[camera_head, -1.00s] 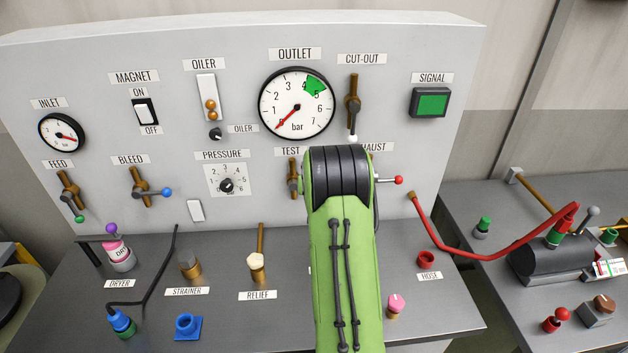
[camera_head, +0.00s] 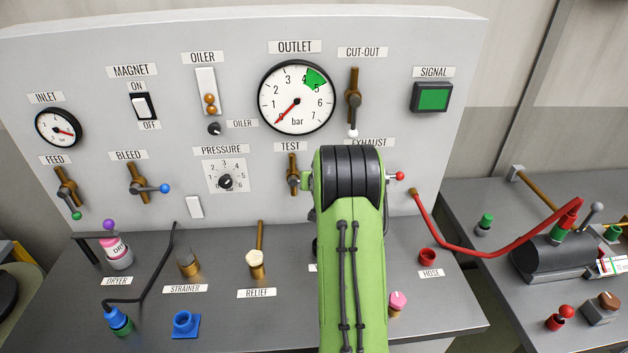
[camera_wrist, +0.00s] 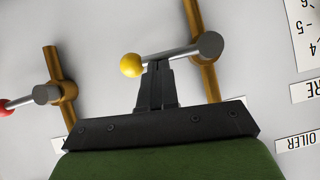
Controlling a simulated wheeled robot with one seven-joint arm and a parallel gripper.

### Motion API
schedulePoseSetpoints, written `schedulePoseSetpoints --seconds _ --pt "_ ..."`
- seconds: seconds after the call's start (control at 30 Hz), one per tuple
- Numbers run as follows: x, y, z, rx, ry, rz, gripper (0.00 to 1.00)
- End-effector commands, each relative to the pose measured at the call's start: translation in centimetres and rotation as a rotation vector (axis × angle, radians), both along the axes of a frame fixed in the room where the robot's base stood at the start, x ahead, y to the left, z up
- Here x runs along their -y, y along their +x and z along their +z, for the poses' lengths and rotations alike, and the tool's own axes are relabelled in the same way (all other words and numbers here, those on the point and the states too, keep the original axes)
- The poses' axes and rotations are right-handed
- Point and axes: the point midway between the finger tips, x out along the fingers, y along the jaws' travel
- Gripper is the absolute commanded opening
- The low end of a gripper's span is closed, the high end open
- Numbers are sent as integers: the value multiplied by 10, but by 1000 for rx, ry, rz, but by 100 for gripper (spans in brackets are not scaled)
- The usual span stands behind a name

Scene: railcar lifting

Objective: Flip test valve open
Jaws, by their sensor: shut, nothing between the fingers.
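The TEST valve shows in the head view as a brass body (camera_head: 292,175) under the TEST label (camera_head: 291,147); my arm hides its lever there. In the wrist view, which is upside down, the valve's brass pipe (camera_wrist: 206,75) carries a silver lever (camera_wrist: 183,52) with a yellow ball end (camera_wrist: 131,65). The lever lies across the pipe, roughly at a right angle. My gripper (camera_wrist: 157,65) is shut and empty. Its fingertips are at the lever shaft near the yellow ball; I cannot tell whether they touch. In the head view my arm hides the gripper.
The EXHAUST valve's red ball (camera_head: 399,176) is just right of my arm; its lever also shows in the wrist view (camera_wrist: 45,94). The CUT-OUT valve (camera_head: 353,98) is above. The PRESSURE dial (camera_head: 226,182) is left. The outlet gauge (camera_head: 296,97) needle points near zero.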

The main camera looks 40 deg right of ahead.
Motion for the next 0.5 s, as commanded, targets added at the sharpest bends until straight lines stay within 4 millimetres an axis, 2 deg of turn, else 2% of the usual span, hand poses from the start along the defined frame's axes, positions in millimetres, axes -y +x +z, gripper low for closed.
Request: schedulePoseSetpoints --seconds 0.27,0.5 --pt "3 -2 -12 65 75 -3 0" --pt "6 -5 -28 189 222 -3 0"
